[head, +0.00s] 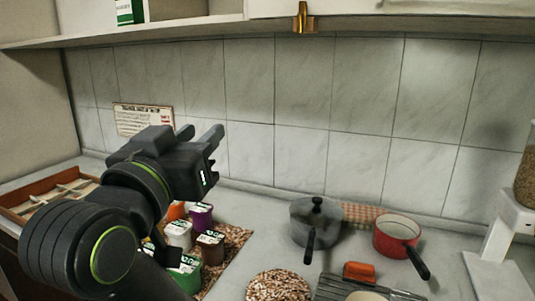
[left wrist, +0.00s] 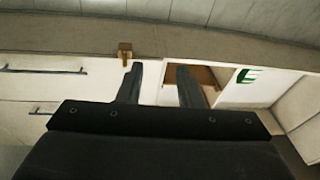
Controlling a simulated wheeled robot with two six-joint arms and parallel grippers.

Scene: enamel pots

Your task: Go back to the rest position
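My left gripper (head: 199,133) is raised above the left part of the counter in the head view, in front of the tiled wall. Its two fingers are apart with nothing between them. In the left wrist view the fingers of my left gripper (left wrist: 160,80) also stand apart and empty, with the shelf and cupboards behind them. My right gripper is not in either view.
Several lidded jars (head: 202,216) stand below my left arm. A grey lidded pot (head: 314,225), a red pan (head: 396,236) and a speckled round mat (head: 279,286) are on the counter. A wooden tray (head: 40,199) is at left. A shelf (head: 130,33) runs above.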

